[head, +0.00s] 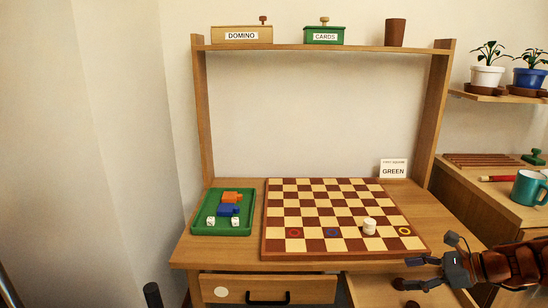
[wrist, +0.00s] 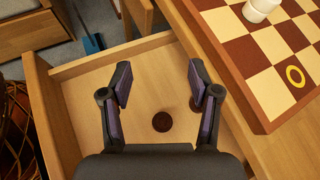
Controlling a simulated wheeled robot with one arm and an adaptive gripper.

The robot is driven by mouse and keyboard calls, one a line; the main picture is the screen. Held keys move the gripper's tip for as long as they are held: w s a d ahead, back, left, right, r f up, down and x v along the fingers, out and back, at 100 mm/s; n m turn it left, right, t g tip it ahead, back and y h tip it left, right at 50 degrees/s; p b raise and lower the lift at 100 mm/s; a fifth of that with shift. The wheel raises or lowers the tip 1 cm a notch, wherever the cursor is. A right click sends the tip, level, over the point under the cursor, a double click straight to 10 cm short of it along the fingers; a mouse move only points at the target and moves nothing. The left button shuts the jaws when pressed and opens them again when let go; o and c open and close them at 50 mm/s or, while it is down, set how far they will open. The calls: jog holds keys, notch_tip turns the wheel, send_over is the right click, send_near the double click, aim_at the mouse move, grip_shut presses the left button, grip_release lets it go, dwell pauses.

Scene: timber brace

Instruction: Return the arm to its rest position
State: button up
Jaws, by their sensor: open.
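My gripper (head: 404,272) is at the lower right in the head view, beside the checkered board's front right corner. In the wrist view my gripper (wrist: 160,77) is open, with nothing between its fingers. It is over an open drawer (wrist: 105,65). A dark round piece (wrist: 162,121) lies on the drawer floor, and another is partly hidden by the right finger. The checkered board (head: 264,222) lies on the desk and carries a small white stack (head: 369,226) near its front right. Red (head: 294,232), blue (head: 332,232) and yellow (head: 404,230) rings mark front squares.
A green tray (head: 223,232) with two dice and orange and blue blocks is left of the board. A closed drawer (head: 268,287) is at front left. A shelf (head: 290,47) spans above. A side cabinet with a teal mug (head: 529,188) stands at the right.

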jog(key=s+a+r+n+g+h+p, duration=0.1)
jog(key=s+a+r+n+g+p, duration=0.4)
jog(key=a+r, duration=0.4)
jog(key=s+a+r+n+g+h+p, duration=0.2)
jog(key=s+a+r+n+p, duration=0.45)
jog(key=a, duration=0.45)
jog(key=s+r+n+g+h+p, duration=0.1)
jog(key=s+r+n+h+p, duration=0.2)
jog(key=s+r+n+p, duration=0.2)
jog(key=s+r+n+h+p, duration=0.4)
jog(key=s+r+n+p, duration=0.2)
jog(key=s+p, duration=0.5)
jog(key=s+r, duration=0.2)
jog(key=s, duration=0.1)
jog(key=shift+s+r+g+p, duration=0.15)
jog(key=shift+r+g+p, duration=0.15)
jog(key=shift+r+g, duration=0.1)
jog(key=shift+a, duration=0.1)
jog(key=shift+w+f, duration=0.1)
jog(key=shift+w, duration=0.25)
jog(key=shift+c, duration=0.2)
